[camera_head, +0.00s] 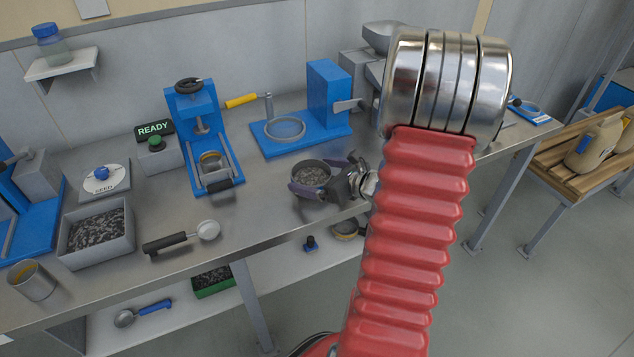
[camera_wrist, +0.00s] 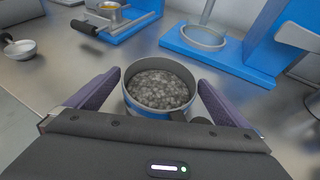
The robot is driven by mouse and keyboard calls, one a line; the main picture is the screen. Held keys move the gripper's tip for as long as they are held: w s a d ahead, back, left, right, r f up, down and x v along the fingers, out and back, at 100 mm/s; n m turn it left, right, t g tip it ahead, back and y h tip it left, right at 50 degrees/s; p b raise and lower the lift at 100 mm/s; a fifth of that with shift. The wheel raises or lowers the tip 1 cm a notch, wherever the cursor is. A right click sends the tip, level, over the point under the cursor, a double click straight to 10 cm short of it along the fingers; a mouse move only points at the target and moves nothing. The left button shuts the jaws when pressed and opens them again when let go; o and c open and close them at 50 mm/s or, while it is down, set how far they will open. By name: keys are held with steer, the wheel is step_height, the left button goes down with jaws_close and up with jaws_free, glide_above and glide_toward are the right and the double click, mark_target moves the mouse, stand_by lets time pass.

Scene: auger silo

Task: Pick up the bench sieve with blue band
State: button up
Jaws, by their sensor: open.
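The bench sieve with blue band (camera_head: 311,174) stands on the metal bench and is filled with grey grains. In the wrist view the sieve (camera_wrist: 160,89) shows a grey rim and a strip of blue on its near side. My gripper (camera_head: 322,176) is open, with one purple finger on each side of the sieve. In the wrist view my gripper (camera_wrist: 158,88) straddles it, and narrow gaps seem to remain between the fingers and its wall. The sieve's lower near side is partly hidden by my gripper body.
Behind the sieve stands a blue stand with a ring (camera_head: 285,129). A blue press (camera_head: 205,135) stands to the left. A black-handled scoop (camera_head: 180,238) and a grey bin of dark seed (camera_head: 98,232) lie farther left. The bench front edge runs close by.

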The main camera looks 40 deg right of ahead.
stand_by(0.5)
steer(key=c, duration=1.2)
steer(key=shift+o, duration=0.2)
step_height(320, 180, up, 10)
stand_by(0.6)
